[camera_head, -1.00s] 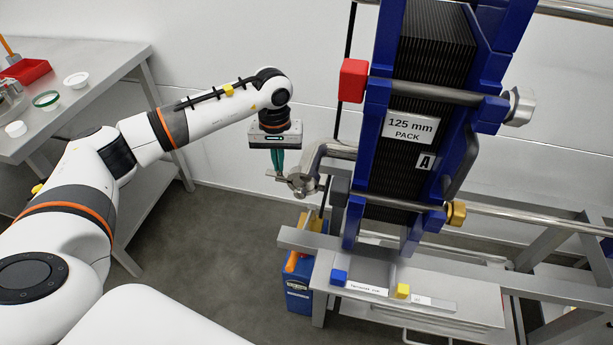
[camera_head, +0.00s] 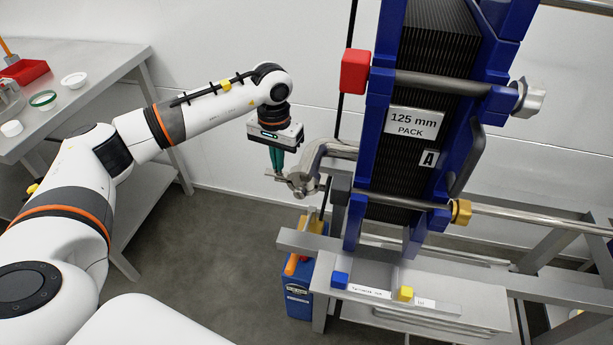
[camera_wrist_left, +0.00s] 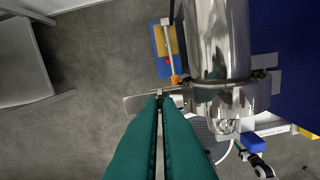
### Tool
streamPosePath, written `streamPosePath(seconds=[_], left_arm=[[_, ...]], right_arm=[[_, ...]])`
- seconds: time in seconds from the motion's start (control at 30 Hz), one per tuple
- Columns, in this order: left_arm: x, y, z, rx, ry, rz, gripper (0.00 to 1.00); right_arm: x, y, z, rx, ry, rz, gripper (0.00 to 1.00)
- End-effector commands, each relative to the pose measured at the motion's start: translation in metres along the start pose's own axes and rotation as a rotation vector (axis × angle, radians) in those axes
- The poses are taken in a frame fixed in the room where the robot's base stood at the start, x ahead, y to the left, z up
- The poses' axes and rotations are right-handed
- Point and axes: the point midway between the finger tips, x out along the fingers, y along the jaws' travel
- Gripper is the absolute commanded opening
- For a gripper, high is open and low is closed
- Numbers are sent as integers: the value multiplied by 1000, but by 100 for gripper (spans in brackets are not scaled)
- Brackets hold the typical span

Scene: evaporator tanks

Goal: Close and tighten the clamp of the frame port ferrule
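The frame port ferrule (camera_head: 303,184) is at the end of a bent steel pipe, left of the plate pack. The clamp (camera_wrist_left: 212,84) is a metal band around the pipe end in the left wrist view. A flat metal tab (camera_wrist_left: 134,104) sticks out to its left. My left gripper (camera_head: 277,170) points down at the clamp's left side. Its green fingers (camera_wrist_left: 159,98) are almost together, with a small metal part of the clamp between their tips. The tips hide most of that part.
The blue plate-pack frame (camera_head: 365,160) stands close to the right of the clamp. A blue box (camera_head: 298,285) is on the floor below. A steel table (camera_head: 100,75) with a red tray (camera_head: 25,71) stands at the left. The floor between is clear.

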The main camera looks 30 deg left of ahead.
Motion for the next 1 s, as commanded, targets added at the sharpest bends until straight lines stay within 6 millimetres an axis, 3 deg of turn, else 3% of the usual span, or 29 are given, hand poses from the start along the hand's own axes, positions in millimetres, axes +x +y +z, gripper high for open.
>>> streamPosePath(seconds=[0.17,0.37,0.67,0.83,1.0], left_arm=[[1,0,0,11,0,0,0],[2,0,0,175,0,-1,0],[1,0,0,204,1,-1,0],[2,0,0,350,-1,0,0],[0,0,0,386,0,0,0]], right_arm=[[1,0,0,0,0,0,52],[11,0,-1,0,0,0,52],[12,1,-1,0,0,0,52],[21,1,-2,0,0,1,52],[20,1,-1,0,-1,1,52]])
